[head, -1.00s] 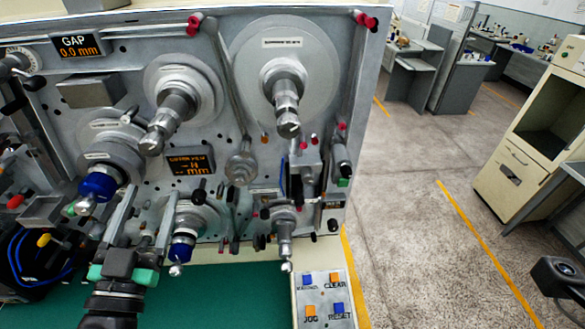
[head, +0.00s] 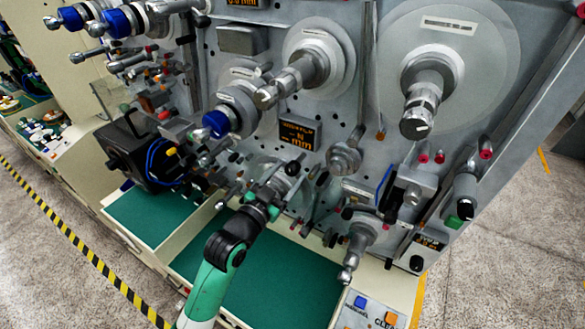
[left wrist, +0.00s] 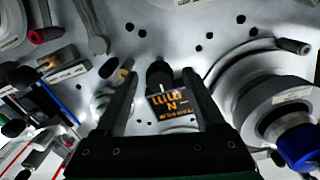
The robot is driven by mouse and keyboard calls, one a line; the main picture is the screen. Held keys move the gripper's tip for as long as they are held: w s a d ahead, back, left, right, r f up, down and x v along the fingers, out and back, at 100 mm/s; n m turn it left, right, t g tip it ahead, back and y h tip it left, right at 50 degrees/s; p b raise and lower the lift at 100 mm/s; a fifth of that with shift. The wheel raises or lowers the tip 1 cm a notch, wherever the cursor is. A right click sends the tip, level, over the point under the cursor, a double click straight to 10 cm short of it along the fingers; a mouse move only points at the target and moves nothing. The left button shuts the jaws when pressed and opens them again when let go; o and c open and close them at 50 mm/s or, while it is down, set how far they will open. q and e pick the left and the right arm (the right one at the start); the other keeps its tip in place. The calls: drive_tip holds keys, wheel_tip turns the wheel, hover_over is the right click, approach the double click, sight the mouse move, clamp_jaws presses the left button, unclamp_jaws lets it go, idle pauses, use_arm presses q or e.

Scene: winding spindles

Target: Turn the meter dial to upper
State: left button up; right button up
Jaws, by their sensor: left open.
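A small black dial knob (head: 292,168) sits on the grey panel just below a dark display with orange characters (head: 297,133). In the left wrist view the knob (left wrist: 158,72) shows beside the display (left wrist: 172,105), whose characters appear upside down. My left gripper (head: 280,180) is in front of the panel close to the knob. Its fingers (left wrist: 160,78) are open, one on each side of the knob in that view; I cannot tell whether they touch it. Which way the dial points cannot be made out. My right gripper is not in view.
Large spindles (head: 425,95) and a blue-capped one (head: 215,124) jut out around the display. A lower spindle (head: 358,245) stands right of my left arm. A green worktop (head: 285,285) lies below, with a button box (head: 370,308) at its right.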

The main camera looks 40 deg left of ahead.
use_arm(q)
drive_tip(key=shift+x, duration=1.4)
drive_tip(key=shift+c, duration=0.3)
clamp_jaws()
